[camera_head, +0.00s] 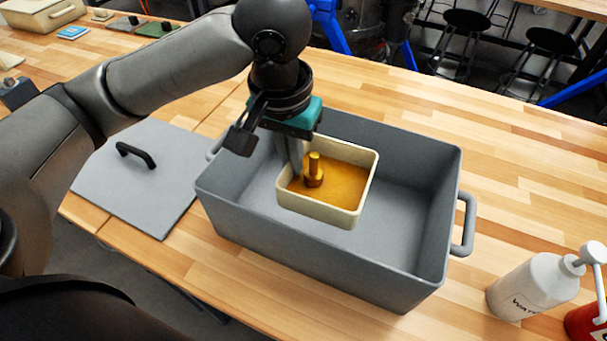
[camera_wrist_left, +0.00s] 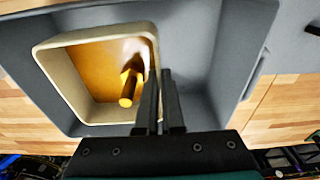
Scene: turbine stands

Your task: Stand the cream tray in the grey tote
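The cream tray (camera_head: 332,214) has an amber inside and a gold bolt-like piece (camera_head: 314,170) standing in it. My left gripper (camera_head: 294,165) comes down over the tote at the tray's left wall. In the left wrist view its two fingers (camera_wrist_left: 160,90) are close together, one on each side of the tray's wall (camera_wrist_left: 66,78). My right gripper is not in view.
A grey lid (camera_head: 135,185) with a black handle lies left of the tote. A white bottle (camera_head: 535,288) and a red container (camera_head: 585,322) stand at the lower right. The tote's right part is empty. The table behind it is clear.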

